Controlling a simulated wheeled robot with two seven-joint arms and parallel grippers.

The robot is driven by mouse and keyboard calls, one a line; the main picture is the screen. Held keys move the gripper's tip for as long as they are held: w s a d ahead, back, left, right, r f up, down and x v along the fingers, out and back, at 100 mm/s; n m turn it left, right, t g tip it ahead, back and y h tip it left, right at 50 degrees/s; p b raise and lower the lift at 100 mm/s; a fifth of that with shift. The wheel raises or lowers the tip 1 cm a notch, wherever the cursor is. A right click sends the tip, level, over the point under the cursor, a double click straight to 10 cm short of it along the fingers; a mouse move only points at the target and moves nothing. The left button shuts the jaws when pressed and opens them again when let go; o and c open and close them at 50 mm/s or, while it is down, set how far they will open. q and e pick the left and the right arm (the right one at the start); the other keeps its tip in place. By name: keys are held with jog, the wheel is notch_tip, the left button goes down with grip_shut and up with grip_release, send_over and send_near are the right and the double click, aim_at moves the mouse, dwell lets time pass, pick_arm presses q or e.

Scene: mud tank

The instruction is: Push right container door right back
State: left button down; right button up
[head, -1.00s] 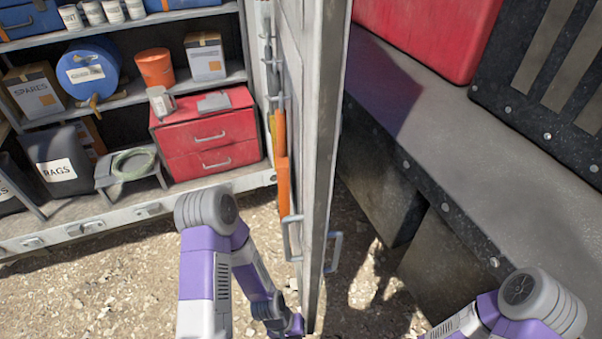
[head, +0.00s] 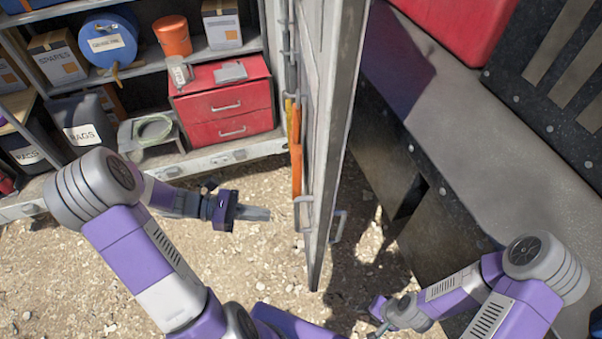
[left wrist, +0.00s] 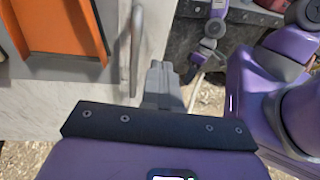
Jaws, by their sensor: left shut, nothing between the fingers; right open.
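The right container door (head: 345,120) stands swung open, nearly edge-on in the head view, between the shelves and the dark bench. Its inner face, on the left, carries an orange tool and a grey bar handle (head: 303,215). Another handle (head: 339,226) is on the outer side. My left gripper (head: 258,213) is shut and empty, left of the door, pointing at the inner handle with a gap visible. In the left wrist view its fingers (left wrist: 160,82) are close to the handle (left wrist: 135,52); contact cannot be told. My right gripper (head: 376,312) is open, low on the door's outer side.
The container shelves (head: 215,52) at left hold a red drawer box (head: 222,100), a blue drum (head: 107,40) and boxes. A dark bench (head: 450,120) with a red case on it runs close along the door's outer side. Gravel ground (head: 235,265) is clear below.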

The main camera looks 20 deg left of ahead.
pick_arm(q)
jog(key=a+r+n+t+h+p, duration=0.1)
jog(key=a+r+t, duration=0.25)
jog(key=r, duration=0.45)
jog(key=p, duration=0.2)
send_near(315, 185)
jog(key=shift+g, duration=0.25)
jog(key=x, duration=0.6)
jog(key=shift+w+d, duration=0.25)
jog(key=shift+w, duration=0.15)
pick_arm(e)
notch_tip(315, 185, up, 3)
jog(key=shift+r, duration=0.1)
